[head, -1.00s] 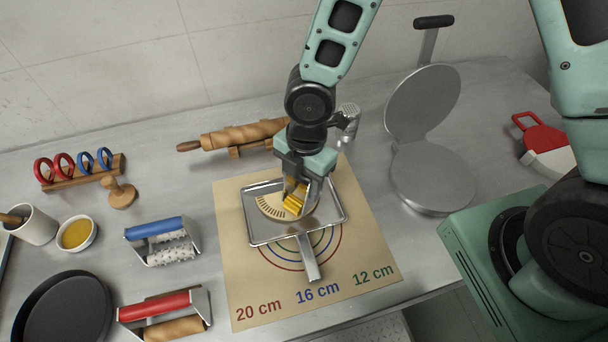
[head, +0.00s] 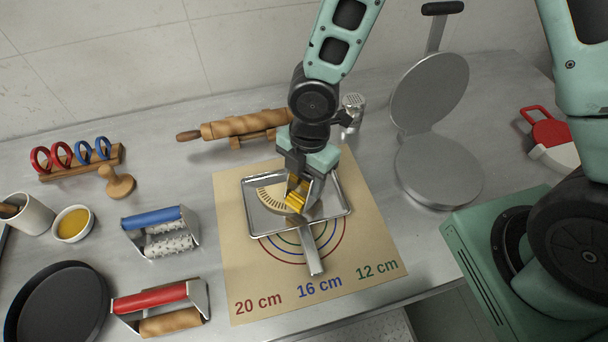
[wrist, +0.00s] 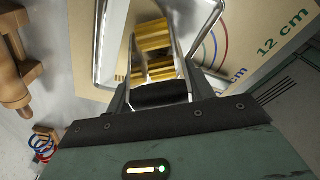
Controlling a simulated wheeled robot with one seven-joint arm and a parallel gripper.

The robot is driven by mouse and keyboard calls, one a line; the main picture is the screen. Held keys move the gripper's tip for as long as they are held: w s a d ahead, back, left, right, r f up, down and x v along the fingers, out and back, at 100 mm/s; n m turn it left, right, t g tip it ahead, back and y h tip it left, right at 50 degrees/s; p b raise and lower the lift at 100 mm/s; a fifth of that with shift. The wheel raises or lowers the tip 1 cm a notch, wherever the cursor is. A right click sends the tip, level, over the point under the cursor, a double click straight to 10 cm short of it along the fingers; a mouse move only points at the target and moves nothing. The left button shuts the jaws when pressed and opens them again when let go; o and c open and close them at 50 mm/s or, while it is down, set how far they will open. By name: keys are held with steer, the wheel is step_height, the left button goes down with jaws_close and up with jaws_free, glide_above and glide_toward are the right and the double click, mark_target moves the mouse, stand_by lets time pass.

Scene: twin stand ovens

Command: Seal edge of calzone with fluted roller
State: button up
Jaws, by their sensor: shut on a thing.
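The calzone (head: 270,195) is a pale half-round piece of dough on the metal tray (head: 262,235). A row of dark marks runs along its curved edge at the left. My gripper (head: 300,181) is over the right part of the tray, shut on the fluted roller (head: 296,199), a yellow ridged cylinder. In the wrist view the roller (wrist: 152,45) shows between the fingers. The roller is at the right end of the calzone; whether it touches the dough cannot be told. My gripper hides part of the calzone.
A round press (head: 436,170) stands open at right. A blue-handled roller (head: 152,218) and a red-handled roller (head: 150,299) lie left. A rolling pin (head: 235,128) rests behind.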

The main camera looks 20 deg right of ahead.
steer(key=shift+f, duration=0.35)
steer(key=shift+w+r, duration=0.1)
steer(key=shift+r, duration=0.05)
steer(key=shift+w+d+r+p, duration=0.1)
steer(key=shift+w+d+p, duration=0.25)
steer(key=shift+d, duration=0.2)
steer(key=shift+w+d+p, duration=0.4)
steer(key=shift+w+d, duration=0.15)
steer(key=shift+d, duration=0.15)
step_height(320, 180, up, 4)
steer(key=p, duration=0.4)
